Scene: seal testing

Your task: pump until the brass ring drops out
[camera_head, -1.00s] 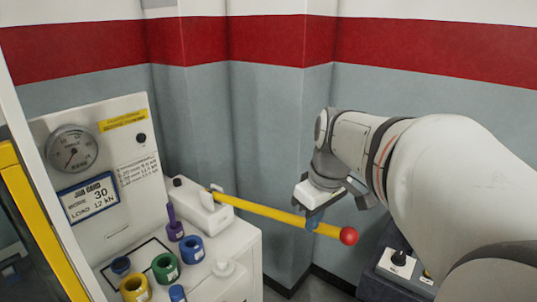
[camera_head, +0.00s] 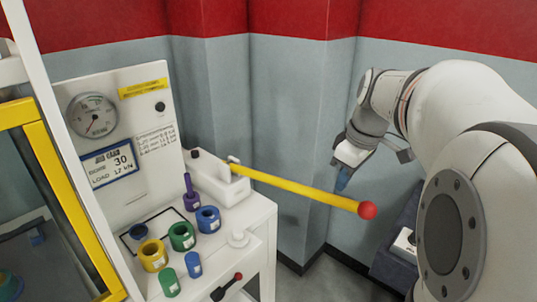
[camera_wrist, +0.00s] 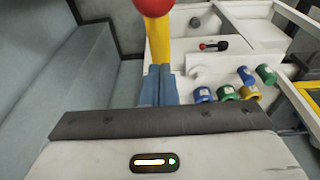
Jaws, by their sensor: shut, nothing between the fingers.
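The yellow pump lever (camera_head: 300,193) with a red ball end (camera_head: 367,210) reaches right from a white pump block (camera_head: 218,182) on the bench. My gripper (camera_head: 342,183) has blue fingers and is shut and empty. In the head view its fingertips show just above the lever, near the ball; whether they touch it I cannot tell. In the wrist view the shut fingers (camera_wrist: 158,85) line up with the lever (camera_wrist: 158,48), and the red ball (camera_wrist: 153,5) is at the top edge. I cannot make out a brass ring in either view.
A gauge panel (camera_head: 130,130) stands at the back of the white bench. Several coloured sleeves, such as a green one (camera_head: 182,236), stand on it. A small red-knobbed handle (camera_head: 228,287) is on the bench front. A yellow-framed guard (camera_head: 62,180) stands at left. Walls close in behind the lever.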

